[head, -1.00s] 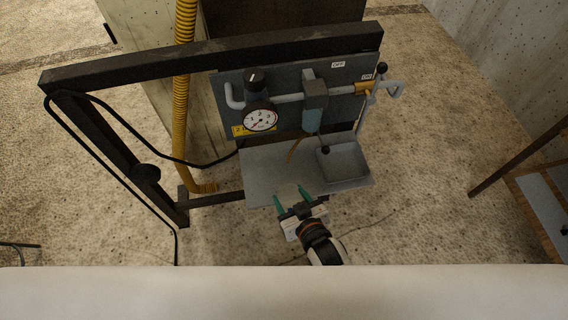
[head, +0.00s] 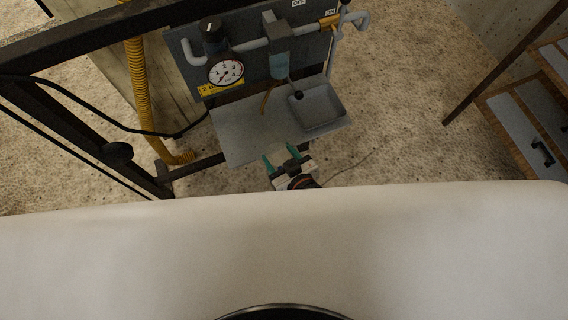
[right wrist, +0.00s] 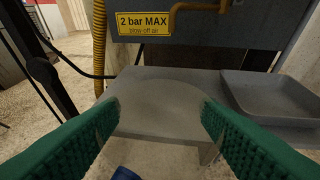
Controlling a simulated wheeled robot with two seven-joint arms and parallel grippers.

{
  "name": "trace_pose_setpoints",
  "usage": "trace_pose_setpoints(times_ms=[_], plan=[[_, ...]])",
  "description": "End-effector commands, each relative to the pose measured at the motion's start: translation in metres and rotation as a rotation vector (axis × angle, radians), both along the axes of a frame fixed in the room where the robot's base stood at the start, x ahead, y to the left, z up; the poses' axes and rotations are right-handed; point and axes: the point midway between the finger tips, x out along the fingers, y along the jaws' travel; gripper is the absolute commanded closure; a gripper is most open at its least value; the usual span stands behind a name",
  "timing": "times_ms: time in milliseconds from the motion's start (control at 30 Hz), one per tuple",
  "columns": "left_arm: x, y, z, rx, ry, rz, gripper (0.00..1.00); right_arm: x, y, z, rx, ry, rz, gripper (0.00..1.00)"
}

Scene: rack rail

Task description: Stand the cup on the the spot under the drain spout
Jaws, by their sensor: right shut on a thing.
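The cup (right wrist: 163,112) looks like a clear, see-through vessel, faint between my green fingers in the right wrist view. My right gripper (head: 279,153) is shut on it, at the front edge of the grey shelf (head: 235,130). The brown drain spout (head: 266,102) comes down below the blue-tinted filter bowl (head: 280,66); its bent pipe also shows in the right wrist view (right wrist: 172,18). The shelf below the spout is bare, and I make out no mark on it. The cup is in front of the spout, apart from it. My left gripper is not in view.
A grey square tray (head: 322,109) sits on the shelf's right part. A black-knobbed regulator (head: 211,30) and a gauge (head: 226,71) are on the panel above. A yellow hose (head: 142,95) and black frame (head: 75,135) stand left. A wooden rack (head: 520,105) stands right.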

Motion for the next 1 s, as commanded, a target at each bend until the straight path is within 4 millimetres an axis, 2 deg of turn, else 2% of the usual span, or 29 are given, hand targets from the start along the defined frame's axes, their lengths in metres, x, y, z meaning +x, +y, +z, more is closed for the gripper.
trace_pose_setpoints(times_ms=[333, 1000], plan=[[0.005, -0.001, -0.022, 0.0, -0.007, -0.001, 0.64, 0.034, 0.011, -0.007, 0.0, -0.003, 0.0, 0.66], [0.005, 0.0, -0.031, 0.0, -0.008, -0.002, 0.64, 0.096, 0.031, -0.009, 0.0, -0.001, 0.0, 0.66]])
